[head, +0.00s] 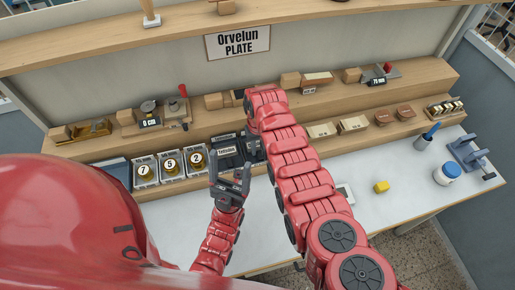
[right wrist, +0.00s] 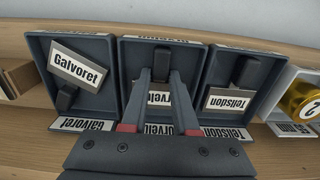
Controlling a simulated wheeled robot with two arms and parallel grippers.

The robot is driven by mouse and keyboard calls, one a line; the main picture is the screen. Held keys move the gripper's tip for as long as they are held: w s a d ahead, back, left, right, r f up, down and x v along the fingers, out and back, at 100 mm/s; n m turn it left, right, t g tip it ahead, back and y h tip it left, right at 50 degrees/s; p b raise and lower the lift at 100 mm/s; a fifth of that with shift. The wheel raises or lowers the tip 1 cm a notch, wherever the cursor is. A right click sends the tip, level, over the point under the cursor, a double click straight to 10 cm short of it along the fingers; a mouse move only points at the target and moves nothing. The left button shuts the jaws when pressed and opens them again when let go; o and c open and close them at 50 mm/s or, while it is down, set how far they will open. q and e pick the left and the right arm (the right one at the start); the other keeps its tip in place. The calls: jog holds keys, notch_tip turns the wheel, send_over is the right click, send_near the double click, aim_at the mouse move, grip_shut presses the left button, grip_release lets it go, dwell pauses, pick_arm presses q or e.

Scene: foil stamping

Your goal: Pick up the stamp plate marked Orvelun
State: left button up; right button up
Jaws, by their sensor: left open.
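In the right wrist view the stamp plate marked Orvelun (right wrist: 160,98) lies in the middle dark tray (right wrist: 188,50), its label partly covered by my fingers. Its dark handle (right wrist: 162,60) stands between the fingertips of my right gripper (right wrist: 162,76). Whether the fingers press on the handle I cannot tell. The Galvoret plate (right wrist: 80,65) lies in the left tray and the Tellsdon plate (right wrist: 230,103) in the right one. In the head view my right arm hides the right gripper. My left gripper (head: 229,165) is open and empty in front of the dark trays.
A sign reading Orvelun PLATE (head: 238,42) hangs on the back panel. White trays with gold numbered pieces (head: 171,162) stand left of the dark trays.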

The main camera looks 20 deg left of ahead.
grip_shut()
jog(key=shift+r, duration=0.15)
